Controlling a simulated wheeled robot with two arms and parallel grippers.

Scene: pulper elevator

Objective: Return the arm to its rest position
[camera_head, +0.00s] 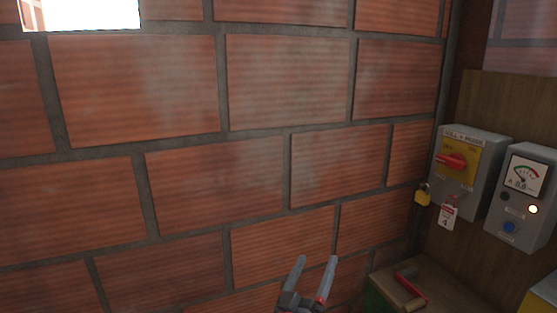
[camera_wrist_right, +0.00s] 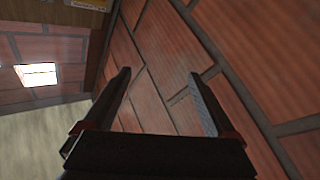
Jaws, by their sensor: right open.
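My right gripper (camera_head: 312,277) shows at the bottom of the head view, in front of the brick wall. Its two fingers point up and stand apart, with nothing between them. The right wrist view shows the same open fingers (camera_wrist_right: 165,92) with only brick wall beyond them. The rest of my right arm is below the frame. My left gripper is in neither view.
A brick wall (camera_head: 210,190) fills most of the head view. At right, a grey box with a red rotary switch (camera_head: 451,160) and a gauge box (camera_head: 522,197) hang on a wooden panel. A padlock (camera_head: 422,194) and a tag (camera_head: 448,213) hang there. A red-handled item (camera_head: 410,290) lies on a ledge below.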

